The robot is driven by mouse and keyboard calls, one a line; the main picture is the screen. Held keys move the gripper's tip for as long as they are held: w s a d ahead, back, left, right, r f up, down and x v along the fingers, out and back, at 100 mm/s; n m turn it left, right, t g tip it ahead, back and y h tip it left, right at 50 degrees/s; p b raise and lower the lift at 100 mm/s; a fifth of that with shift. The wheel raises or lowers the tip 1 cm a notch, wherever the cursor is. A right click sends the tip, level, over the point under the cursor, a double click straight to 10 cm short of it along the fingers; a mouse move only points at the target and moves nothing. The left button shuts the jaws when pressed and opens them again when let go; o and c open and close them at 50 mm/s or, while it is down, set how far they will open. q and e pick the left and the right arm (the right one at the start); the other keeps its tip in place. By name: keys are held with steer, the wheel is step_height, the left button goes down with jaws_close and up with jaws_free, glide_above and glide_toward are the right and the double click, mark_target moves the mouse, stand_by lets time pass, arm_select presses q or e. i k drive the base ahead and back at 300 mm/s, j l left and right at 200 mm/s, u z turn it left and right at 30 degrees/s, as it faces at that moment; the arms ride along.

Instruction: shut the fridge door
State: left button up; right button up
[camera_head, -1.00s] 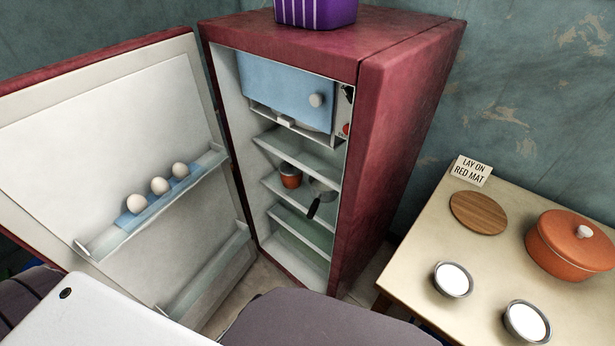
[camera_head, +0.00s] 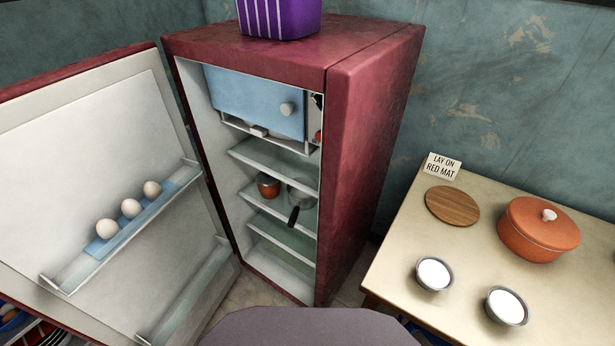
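The red fridge (camera_head: 367,150) stands in the middle of the view with its front open. Its door (camera_head: 85,150) is swung wide open to the left, with its pale inner side facing me. Several eggs (camera_head: 130,208) sit in a blue holder on the door's shelf. Inside the fridge are a blue freezer flap (camera_head: 252,98), which looks shut, glass shelves, a small orange pot (camera_head: 268,186) and a dark-handled pan (camera_head: 297,205). Neither of my grippers shows in the view.
A purple striped basket (camera_head: 278,17) stands on the fridge. At right, a table (camera_head: 390,268) holds a wooden board (camera_head: 452,206), an orange lidded pot (camera_head: 538,229), two white-filled bowls (camera_head: 433,273) and a sign (camera_head: 442,166). Narrow floor shows between door and fridge.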

mark_target(79, 140)
steer(key=k+j+u, duration=0.1)
steer(key=j+u, duration=0.3)
steer(key=j, duration=0.35)
steer(key=j+u, duration=0.35)
steer(key=j, duration=0.4)
